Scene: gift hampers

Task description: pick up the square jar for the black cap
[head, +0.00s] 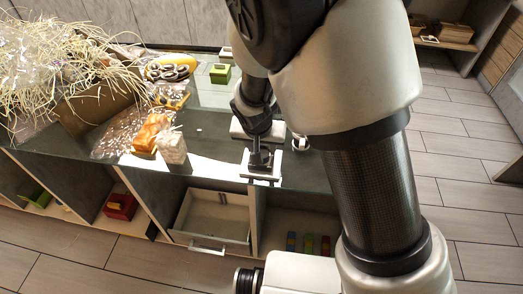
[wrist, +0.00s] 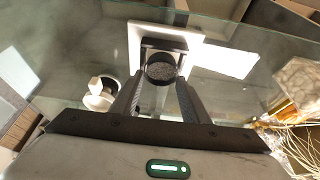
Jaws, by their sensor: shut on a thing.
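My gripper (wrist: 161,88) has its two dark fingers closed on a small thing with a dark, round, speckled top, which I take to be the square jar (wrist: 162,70). Its sides are mostly hidden between the fingers, so I cannot tell their shape. In the head view my gripper (head: 262,157) is at the front edge of the glass-topped counter, and the jar is too small to make out. I cannot tell whether the jar touches the counter. I cannot pick out a separate black cap.
A small white round item (wrist: 97,98) stands beside my gripper; it also shows in the head view (head: 299,142). Orange (head: 152,132) and pale (head: 172,147) packets and pale straw (head: 60,60) lie left. An open drawer (head: 213,215) juts out below the counter.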

